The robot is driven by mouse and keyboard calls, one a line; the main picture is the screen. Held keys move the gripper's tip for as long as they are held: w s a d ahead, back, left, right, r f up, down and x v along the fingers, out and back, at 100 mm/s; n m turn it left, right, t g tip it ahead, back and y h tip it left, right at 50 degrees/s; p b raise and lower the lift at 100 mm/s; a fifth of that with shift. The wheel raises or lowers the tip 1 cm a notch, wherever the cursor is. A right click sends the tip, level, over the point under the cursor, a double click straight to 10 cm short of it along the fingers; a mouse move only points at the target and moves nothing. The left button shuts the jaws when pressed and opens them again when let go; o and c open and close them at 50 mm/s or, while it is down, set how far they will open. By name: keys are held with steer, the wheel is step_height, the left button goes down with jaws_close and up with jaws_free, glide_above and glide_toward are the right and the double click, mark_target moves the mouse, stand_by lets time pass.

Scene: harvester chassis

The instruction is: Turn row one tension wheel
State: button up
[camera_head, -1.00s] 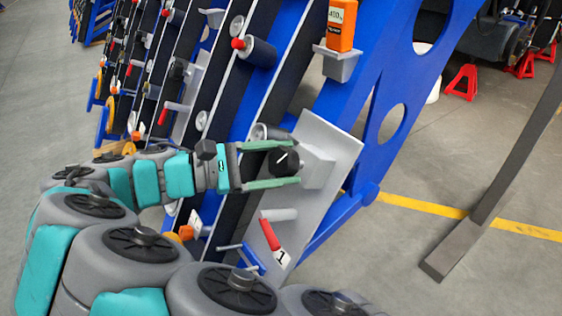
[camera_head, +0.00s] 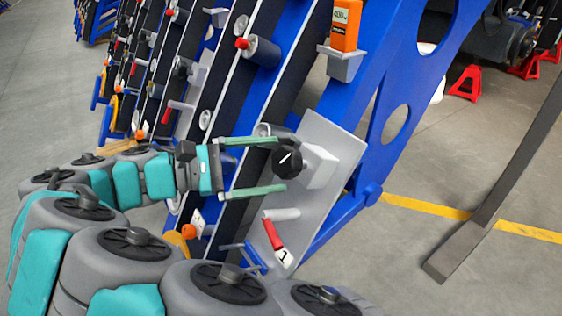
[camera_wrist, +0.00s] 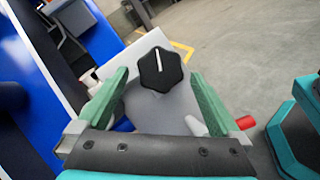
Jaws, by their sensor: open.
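The tension wheel of row one is a black lobed knob (camera_head: 287,160) with a white pointer line, mounted on a light grey plate (camera_head: 335,137) on the blue frame. A tag with the number 1 (camera_head: 283,256) is on the lower part of that plate. My gripper (camera_head: 265,165) is open, its green fingers apart, one above and one below the knob in the head view, with the tips near it. In the wrist view the knob (camera_wrist: 160,69) lies ahead, between the open fingers (camera_wrist: 162,95), and its line points nearly straight up. No finger visibly touches it.
A red-ended lever (camera_head: 272,233) and a grey peg sit below the knob. An orange meter reading about 400 (camera_head: 345,25) stands in a grey holder above. Several more rows recede to the left.

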mark_target(280, 160)
steer(key=shift+s+a+r+p, duration=0.2)
steer(key=shift+a+p, duration=0.15)
steer(key=shift+a, duration=0.2)
steer(key=shift+s+a+r+p, duration=0.1)
steer(key=shift+a+r+p, duration=0.1)
steer(key=shift+a+p, duration=0.25)
steer(key=shift+a+r+p, duration=0.1)
steer(key=shift+a+p, duration=0.3)
steer(key=shift+p, duration=0.7)
steer(key=p, duration=0.1)
steer(key=a+p, duration=0.1)
steer(key=p, duration=0.1)
steer(key=shift+s+a+f, duration=0.1)
steer(key=shift+s+f, duration=0.15)
steer(key=shift+f, duration=0.1)
